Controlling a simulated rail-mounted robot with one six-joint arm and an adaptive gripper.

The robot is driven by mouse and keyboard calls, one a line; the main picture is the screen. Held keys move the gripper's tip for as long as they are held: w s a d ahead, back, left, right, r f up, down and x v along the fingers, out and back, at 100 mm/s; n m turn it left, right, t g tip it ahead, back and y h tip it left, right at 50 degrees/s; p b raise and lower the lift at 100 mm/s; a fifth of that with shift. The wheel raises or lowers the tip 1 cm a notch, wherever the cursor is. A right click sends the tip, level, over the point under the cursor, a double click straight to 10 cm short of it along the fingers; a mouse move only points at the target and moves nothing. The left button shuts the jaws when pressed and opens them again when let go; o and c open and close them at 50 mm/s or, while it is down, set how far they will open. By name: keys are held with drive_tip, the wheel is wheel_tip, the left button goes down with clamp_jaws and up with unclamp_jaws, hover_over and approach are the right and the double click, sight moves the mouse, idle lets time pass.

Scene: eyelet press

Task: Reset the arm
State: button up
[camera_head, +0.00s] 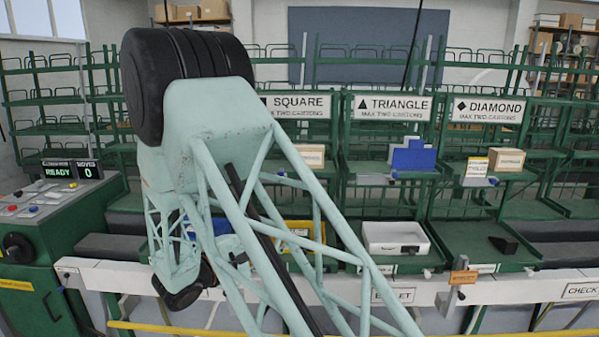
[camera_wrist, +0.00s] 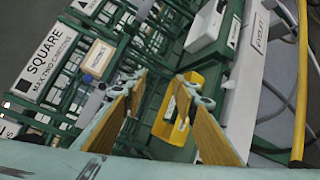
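My arm stands large in the head view, its pale green lattice link crossing the left and middle of the picture. My gripper shows in the wrist view (camera_wrist: 163,80), with two fingers with yellow-brown inner faces spread apart. It is open and nothing is held between the fingers. Beyond the gap is a yellow tray (camera_wrist: 196,80). In the head view the arm hides most of that area, and I cannot make out the fingertips there.
Green racks carry SQUARE (camera_head: 297,106), TRIANGLE (camera_head: 393,107) and DIAMOND (camera_head: 488,110) signs. Cartons (camera_head: 507,160), a blue bin (camera_head: 413,158), a white tray (camera_head: 396,237) and a black wedge (camera_head: 504,245) sit there. A white rail (camera_head: 520,290) runs in front. The console (camera_head: 58,170) reads READY.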

drive_tip(key=s+d+r+m+g+y, duration=0.1)
drive_tip(key=s+d+r+m+g, duration=0.4)
drive_tip(key=d, duration=0.6)
drive_tip(key=s+d+r+m+g, duration=0.1)
drive_tip(key=s+d+r+m, duration=0.1)
drive_tip(key=s+d+r, duration=0.7)
drive_tip(key=s+d+r+m+g+y, duration=0.1)
drive_tip(key=s+d+r+m+g, duration=0.25)
drive_tip(key=d, duration=0.95)
drive_tip(key=s+d+r+m+g+y, duration=0.1)
drive_tip(key=s+y, duration=0.1)
drive_tip(key=s, duration=0.7)
drive_tip(key=s+d+r+m+y, duration=0.1)
drive_tip(key=s+m, duration=0.1)
drive_tip(key=s, duration=0.7)
drive_tip(key=s+a+m+y, duration=0.1)
drive_tip(key=s+a+y, duration=0.1)
drive_tip(key=s, duration=0.7)
drive_tip(key=s+a+f+m+t+y, duration=0.1)
drive_tip(key=s+a+y, duration=0.2)
drive_tip(key=s, duration=0.6)
drive_tip(key=shift+s+a+f, duration=0.15)
drive_tip(key=shift+s+a, duration=0.05)
drive_tip(key=shift+a, duration=0.75)
drive_tip(key=shift+a+t, duration=0.1)
drive_tip(key=shift+t, duration=0.15)
